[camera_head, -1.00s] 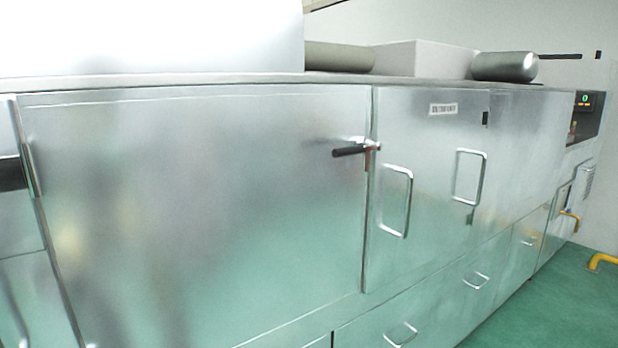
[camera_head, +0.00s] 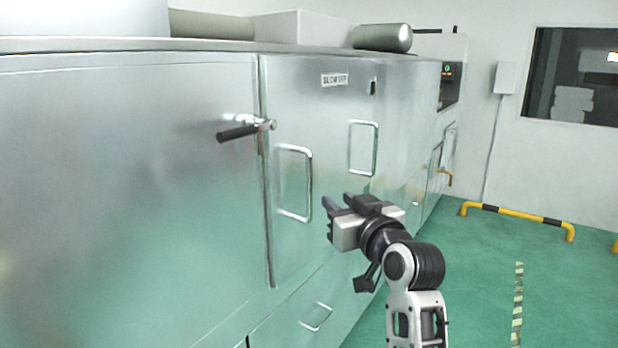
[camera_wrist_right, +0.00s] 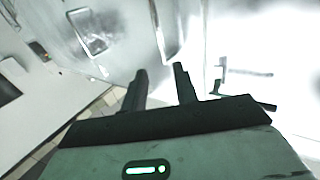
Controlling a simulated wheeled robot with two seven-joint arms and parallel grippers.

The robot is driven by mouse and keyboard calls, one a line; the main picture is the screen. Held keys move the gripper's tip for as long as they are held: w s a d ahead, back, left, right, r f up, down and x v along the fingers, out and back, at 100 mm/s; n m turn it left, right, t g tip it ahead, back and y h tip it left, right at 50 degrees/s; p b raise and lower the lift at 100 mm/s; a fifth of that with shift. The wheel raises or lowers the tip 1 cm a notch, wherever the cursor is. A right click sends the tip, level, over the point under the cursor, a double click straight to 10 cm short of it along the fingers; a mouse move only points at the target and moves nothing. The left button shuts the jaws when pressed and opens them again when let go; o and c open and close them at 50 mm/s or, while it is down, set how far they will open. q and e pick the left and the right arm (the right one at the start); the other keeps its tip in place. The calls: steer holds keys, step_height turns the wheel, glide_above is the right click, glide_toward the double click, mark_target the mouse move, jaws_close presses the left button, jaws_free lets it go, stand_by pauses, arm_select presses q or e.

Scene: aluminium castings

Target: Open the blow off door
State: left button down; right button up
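The blow off door (camera_head: 330,110) is a shut silver panel with a small label (camera_head: 334,79) at its top, whose print is blurred. It has a left loop handle (camera_head: 308,182) and a right loop handle (camera_head: 363,148); two loop handles also show in the right wrist view, one at left (camera_wrist_right: 91,32) and one nearer the middle (camera_wrist_right: 176,32). My right gripper (camera_head: 338,201) is in front of the door's lower right part, below the right handle and apart from both handles. In the wrist view its fingers (camera_wrist_right: 160,72) are apart with nothing between them. My left gripper is out of view.
A large panel (camera_head: 120,190) with a black-gripped lever latch (camera_head: 245,130) is left of the door. A drawer handle (camera_head: 317,318) is below. A yellow-black floor barrier (camera_head: 515,214) stands at right. Green floor (camera_head: 470,280) there is mostly clear.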

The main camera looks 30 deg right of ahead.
mark_target(310, 177)
steer(key=w+d, duration=0.1)
steer(key=w, duration=0.4)
steer(key=w+d+p, duration=0.1)
steer(key=w, duration=0.4)
steer(key=w+d+p, duration=0.1)
steer(key=w, duration=0.4)
steer(key=shift+w, duration=0.15)
jaws_close()
